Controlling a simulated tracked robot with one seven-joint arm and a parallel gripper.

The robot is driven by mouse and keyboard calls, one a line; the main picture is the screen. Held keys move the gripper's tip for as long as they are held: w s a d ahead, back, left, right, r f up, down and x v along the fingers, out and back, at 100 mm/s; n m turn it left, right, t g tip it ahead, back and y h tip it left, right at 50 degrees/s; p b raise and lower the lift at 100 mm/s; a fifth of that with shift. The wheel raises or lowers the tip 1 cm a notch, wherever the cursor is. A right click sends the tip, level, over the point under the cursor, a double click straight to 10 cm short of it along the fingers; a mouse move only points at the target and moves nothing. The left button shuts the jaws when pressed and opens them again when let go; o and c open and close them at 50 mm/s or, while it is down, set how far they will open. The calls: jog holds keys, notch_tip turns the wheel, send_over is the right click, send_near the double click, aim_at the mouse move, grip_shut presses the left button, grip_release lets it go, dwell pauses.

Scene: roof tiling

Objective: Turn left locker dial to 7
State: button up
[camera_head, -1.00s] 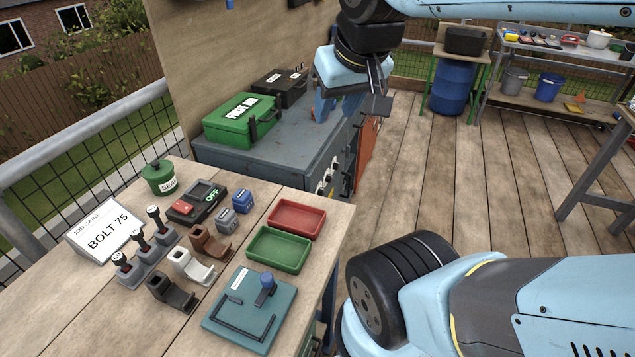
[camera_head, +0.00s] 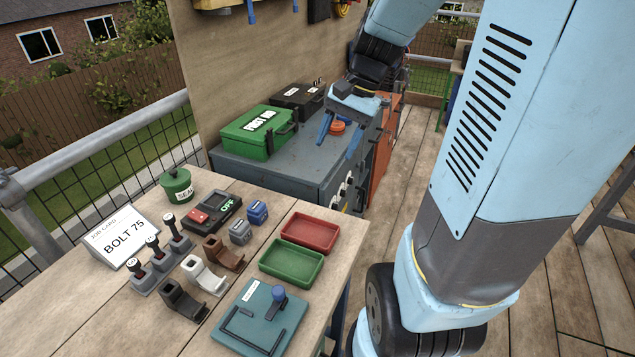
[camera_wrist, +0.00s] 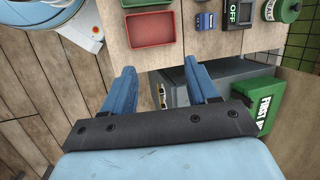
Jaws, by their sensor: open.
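The grey locker (camera_head: 262,168) stands behind the bench, with small pale dials (camera_head: 346,183) on its front face, seen at a steep angle. Their numbers are too small to read. The locker also shows in the wrist view (camera_wrist: 222,70), where parts of the dials (camera_wrist: 162,96) appear between my fingers. My gripper (camera_head: 340,136) is open and empty, with its blue fingers apart. In the head view it hangs in front of the locker's top right corner, apart from the dials. The wrist view also shows my gripper (camera_wrist: 160,70).
A green first aid box (camera_head: 258,131) and a black case (camera_head: 298,98) sit on the locker. An orange-red round thing (camera_head: 337,127) shows between my fingers. The bench (camera_head: 130,316) carries trays, levers and a job card. An orange cabinet (camera_head: 383,138) stands beyond the locker.

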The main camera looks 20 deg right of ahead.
jog(key=w+d+f+m+y, duration=0.4)
jog(key=w+d+f+m, duration=0.15)
jog(key=f, duration=0.35)
jog(key=w+d+f+m+y, duration=0.4)
jog(key=w+d+f+m, duration=0.1)
jog(key=f+m, duration=0.25)
jog(key=d+f+m+t+y, duration=0.2)
jog(key=d+f+m+t, duration=0.35)
jog(key=f, duration=0.55)
jog(key=m+t, duration=0.6)
jog(key=m, duration=0.3)
send_near(335, 207)
jog(key=w+x, duration=0.1)
jog(key=x, duration=0.6)
jog(key=shift+w+f+h, duration=0.2)
jog(key=shift+f+h, duration=0.2)
jog(key=shift+f, duration=0.05)
jog(key=shift+d, duration=0.15)
jog(key=c, duration=1)
jog(key=shift+d+t, duration=0.15)
jog(key=shift+t, duration=0.1)
jog(key=shift+c, duration=0.2)
